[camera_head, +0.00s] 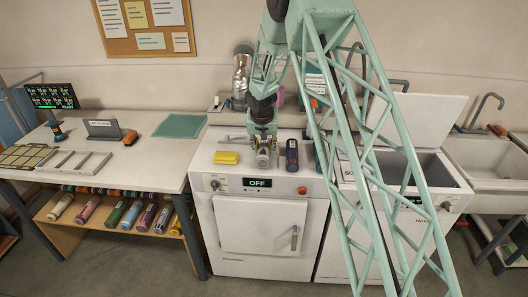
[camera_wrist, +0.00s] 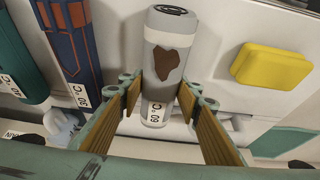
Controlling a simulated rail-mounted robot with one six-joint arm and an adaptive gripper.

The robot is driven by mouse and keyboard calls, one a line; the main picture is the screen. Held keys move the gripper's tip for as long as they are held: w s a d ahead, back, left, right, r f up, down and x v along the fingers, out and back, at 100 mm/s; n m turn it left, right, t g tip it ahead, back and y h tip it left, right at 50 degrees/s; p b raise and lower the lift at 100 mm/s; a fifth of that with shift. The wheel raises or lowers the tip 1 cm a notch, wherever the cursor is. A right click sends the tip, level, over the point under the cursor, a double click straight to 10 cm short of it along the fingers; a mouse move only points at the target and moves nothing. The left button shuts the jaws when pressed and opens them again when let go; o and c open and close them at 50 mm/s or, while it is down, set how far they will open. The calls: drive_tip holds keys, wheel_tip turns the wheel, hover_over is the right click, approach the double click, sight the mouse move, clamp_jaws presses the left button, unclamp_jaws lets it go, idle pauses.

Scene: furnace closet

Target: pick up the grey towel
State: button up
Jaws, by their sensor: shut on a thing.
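The grey towel (camera_wrist: 172,28) is a rolled grey cylinder with a brown stain and a white 60 °C label. In the head view the grey towel (camera_head: 263,161) is at the top of the white machine, near its front edge. My gripper (camera_wrist: 160,92) has one finger on each side of the roll and is shut on it. In the head view my gripper (camera_head: 262,146) reaches down onto the roll from above. I cannot tell whether the roll still touches the machine top.
A yellow sponge-like block (camera_head: 226,157) lies left of the towel on the white machine (camera_head: 262,228). A table (camera_head: 150,165) stands at left, a top-open washer (camera_head: 405,172) at right.

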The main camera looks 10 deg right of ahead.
wheel_tip(320, 180, up, 26)
drive_tip(key=shift+r, duration=0.25)
idle(0.4)
